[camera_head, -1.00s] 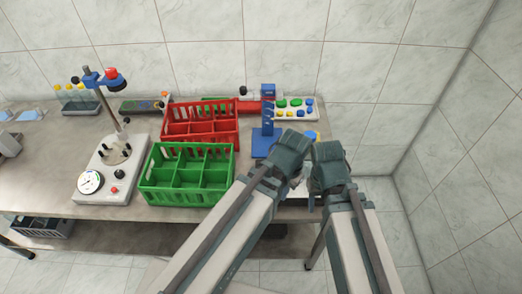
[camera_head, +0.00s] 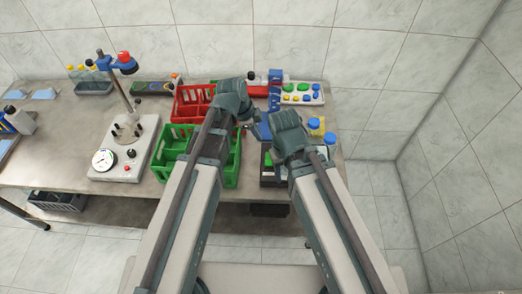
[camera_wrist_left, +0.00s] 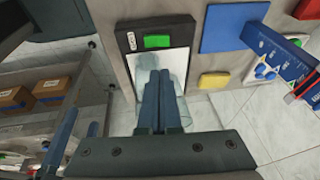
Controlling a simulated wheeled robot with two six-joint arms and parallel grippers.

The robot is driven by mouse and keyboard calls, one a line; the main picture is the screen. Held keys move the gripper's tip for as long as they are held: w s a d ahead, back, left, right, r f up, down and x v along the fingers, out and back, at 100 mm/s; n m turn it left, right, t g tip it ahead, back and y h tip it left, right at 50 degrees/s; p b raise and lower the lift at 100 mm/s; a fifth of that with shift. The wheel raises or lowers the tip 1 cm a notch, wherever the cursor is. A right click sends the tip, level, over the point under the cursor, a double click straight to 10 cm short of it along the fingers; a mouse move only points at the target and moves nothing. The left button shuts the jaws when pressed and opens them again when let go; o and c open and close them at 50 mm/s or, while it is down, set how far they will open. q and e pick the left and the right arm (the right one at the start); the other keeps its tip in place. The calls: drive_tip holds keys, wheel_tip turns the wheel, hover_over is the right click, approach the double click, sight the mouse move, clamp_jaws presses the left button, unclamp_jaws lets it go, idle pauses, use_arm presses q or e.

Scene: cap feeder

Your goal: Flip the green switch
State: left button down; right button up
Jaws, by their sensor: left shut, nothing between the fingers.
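The green switch (camera_wrist_left: 157,42) is a green rectangle on the black upper part of a switch panel (camera_wrist_left: 180,32) with a pale lower face, in the left wrist view. A small white label sits left of the switch. My left gripper (camera_wrist_left: 162,75) is shut and empty, its fingertips over the panel's pale face, just below the switch in the picture. I cannot tell whether they touch it. In the head view my left gripper (camera_head: 252,122) is above the bench, right of the crates. My right gripper (camera_head: 285,150) is beside the dark panel (camera_head: 267,172); its fingers are hidden.
A green crate (camera_head: 167,172) and a red crate (camera_head: 188,92) stand left of my left gripper. A blue stand (camera_head: 274,97), a button board (camera_head: 318,99) and blue-capped jars (camera_head: 316,125) are at the right. In the wrist view, cardboard boxes (camera_wrist_left: 43,103) lie at the lower left.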

sight(268, 155)
use_arm(q)
drive_tip(key=shift+f, duration=0.1)
drive_tip(key=b+x, duration=1.2)
drive_tip(key=x, duration=0.1)
drive_tip(key=shift+w+a+f+b, duration=0.15)
drive_tip(key=shift+w+a+b, duration=0.15)
drive_tip(key=shift+a+b, duration=0.1)
drive_tip(key=shift+w+f+b, duration=0.15)
drive_tip(key=shift+f+b, duration=0.15)
drive_tip(key=shift+w+f+b, duration=0.45)
drive_tip(key=shift+f+b, duration=0.1)
drive_tip(key=shift+r, duration=0.15)
drive_tip(key=shift+s, duration=0.2)
